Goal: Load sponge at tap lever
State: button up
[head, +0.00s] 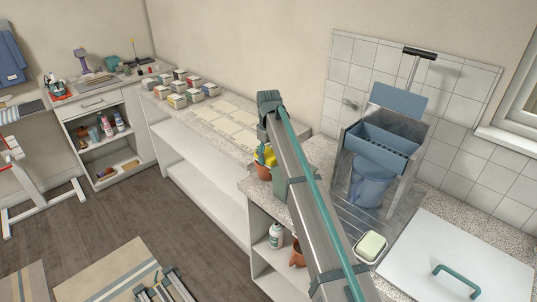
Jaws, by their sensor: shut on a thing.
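My arm runs up from the bottom edge to the middle of the head view. My gripper (261,154) is partly hidden behind the arm. It appears shut on a small yellow block (268,160), which looks like the sponge, just above a terracotta pot at the counter's left end. A small tap fitting (350,104) shows on the white tiled wall, left of the blue sink unit (378,145). Its lever is too small to make out clearly.
A blue bucket (370,186) stands under the sink unit. A white lid with a green handle (458,281) lies at right. Several small boxes (182,87) stand on the back-left counter.

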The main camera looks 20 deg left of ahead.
aim_at(268, 153)
jog(key=shift+f, duration=0.4)
jog(key=shift+f, duration=0.2)
jog(key=o, duration=1.2)
jog(key=shift+r, duration=0.1)
notch_tip(268, 153, up, 13)
jog(key=b, duration=0.3)
